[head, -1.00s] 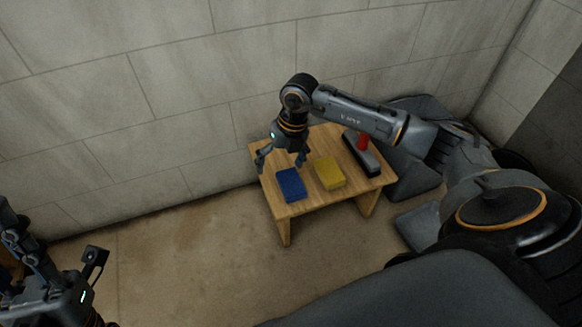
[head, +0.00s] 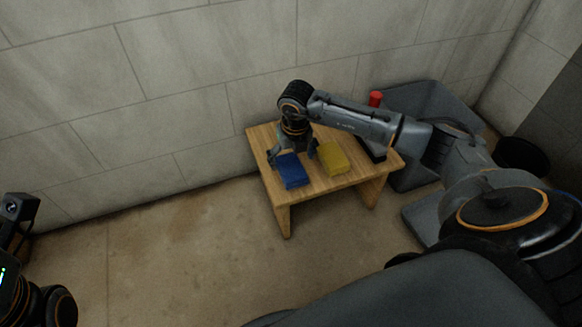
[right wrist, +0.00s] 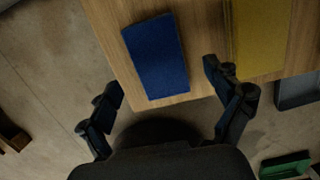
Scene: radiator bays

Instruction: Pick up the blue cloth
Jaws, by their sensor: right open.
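The blue cloth (head: 291,171) lies folded flat on a small wooden table (head: 322,188), near its left front edge. My right gripper (head: 293,158) is open and empty, pointing down just behind and above the cloth in the head view. In the right wrist view the blue cloth (right wrist: 156,57) lies ahead of the spread fingers (right wrist: 165,93), apart from them. Only part of my left gripper or wrist shows at the lower left of the head view; its fingers cannot be made out.
A yellow cloth (head: 333,158) lies right of the blue one. A dark object (head: 372,149) is partly hidden by my right arm, with a red cylinder (head: 375,99) showing behind the arm. A grey bin (head: 428,103) and a black bucket (head: 521,157) stand right.

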